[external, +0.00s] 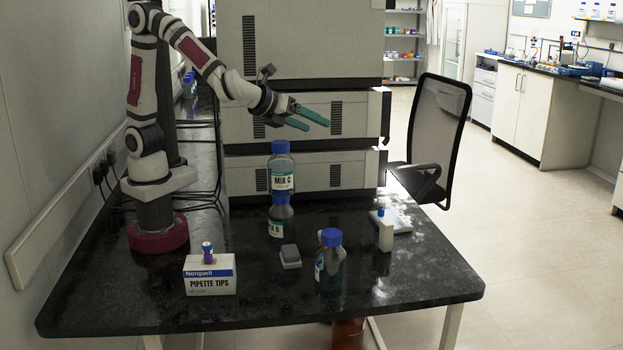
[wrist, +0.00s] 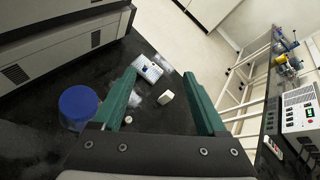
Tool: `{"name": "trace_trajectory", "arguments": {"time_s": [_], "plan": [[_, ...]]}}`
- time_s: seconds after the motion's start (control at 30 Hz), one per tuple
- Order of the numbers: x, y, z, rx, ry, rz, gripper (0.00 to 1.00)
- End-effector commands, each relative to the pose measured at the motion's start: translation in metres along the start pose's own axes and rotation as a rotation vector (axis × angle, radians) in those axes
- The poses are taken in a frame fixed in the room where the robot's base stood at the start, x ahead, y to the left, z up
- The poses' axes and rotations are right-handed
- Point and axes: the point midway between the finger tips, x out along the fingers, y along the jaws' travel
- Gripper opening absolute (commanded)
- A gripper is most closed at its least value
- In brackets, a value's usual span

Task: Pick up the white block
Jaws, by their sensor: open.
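The white block (external: 385,236) stands upright on the black table, to the right of the front bottle in the external view. In the wrist view, the white block (wrist: 166,97) lies between my finger lines, apart from them. My gripper (external: 318,125) has green fingers and is open and empty. It is high above the table, up and to the left of the block in the external view. In the wrist view, its fingertips (wrist: 160,74) are spread wide.
A MIX C bottle (external: 282,180) is stacked on another bottle (external: 281,222). A blue-capped bottle (external: 331,268), a small grey block (external: 290,256) and a pipette tips box (external: 210,281) stand nearby. Large machines (external: 300,120) stand behind.

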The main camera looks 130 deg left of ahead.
Motion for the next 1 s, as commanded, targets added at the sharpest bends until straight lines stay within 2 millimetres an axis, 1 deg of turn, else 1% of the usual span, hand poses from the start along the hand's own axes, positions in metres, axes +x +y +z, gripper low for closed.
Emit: {"name": "trace_trajectory", "arguments": {"time_s": [0.03, 0.07, 0.1, 0.17, 0.2, 0.3, 0.4, 0.43, 0.5, 0.57, 0.67, 0.8, 0.9, 1.0], "plan": [[0.018, -0.023, -0.011, 0.141, -0.019, -0.066, 0.75], [0.027, -0.038, -0.019, 0.234, -0.031, -0.115, 0.75], [0.039, -0.056, -0.033, 0.362, -0.041, -0.178, 0.75], [0.057, -0.078, -0.06, 0.553, -0.048, -0.268, 0.75], [0.071, -0.061, -0.088, 0.544, -0.043, -0.256, 0.75], [0.103, -0.037, -0.141, 0.534, -0.046, -0.257, 0.75], [0.124, -0.023, -0.177, 0.527, -0.05, -0.26, 0.75], [0.129, -0.019, -0.185, 0.526, -0.051, -0.262, 0.75], [0.137, -0.015, -0.196, 0.521, -0.053, -0.262, 0.75], [0.144, -0.015, -0.2, 0.518, -0.054, -0.262, 0.75], [0.168, -0.02, -0.2, 0.514, -0.056, -0.26, 0.75], [0.208, -0.032, -0.2, 0.513, -0.056, -0.26, 0.75], [0.227, -0.037, -0.2, 0.515, -0.056, -0.261, 0.75], [0.238, -0.04, -0.201, 0.516, -0.055, -0.261, 0.75]]}}
